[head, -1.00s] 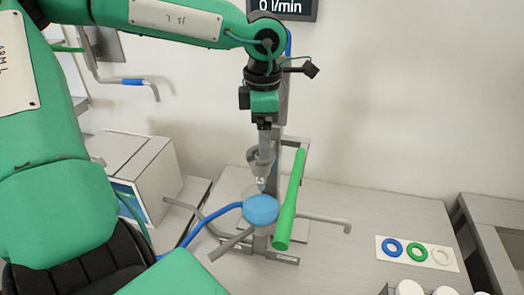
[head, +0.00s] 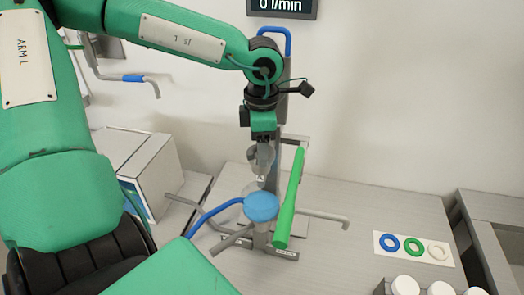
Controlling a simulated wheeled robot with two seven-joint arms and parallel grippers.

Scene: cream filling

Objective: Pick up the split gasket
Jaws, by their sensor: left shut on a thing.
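My left gripper (head: 262,168) points down over the filling stand, above the blue round lid (head: 262,207). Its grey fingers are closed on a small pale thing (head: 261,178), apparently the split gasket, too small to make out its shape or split. The fingers look apart from the blue lid below. A card (head: 382,250) on the bench at right carries a blue ring (head: 389,244), a green ring (head: 414,247) and a white ring (head: 438,251). My right gripper is not in view.
A green-handled lever (head: 289,200) stands just right of the gripper. A grey box (head: 140,165) stands at left. White-capped jars (head: 405,285) are at lower right.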

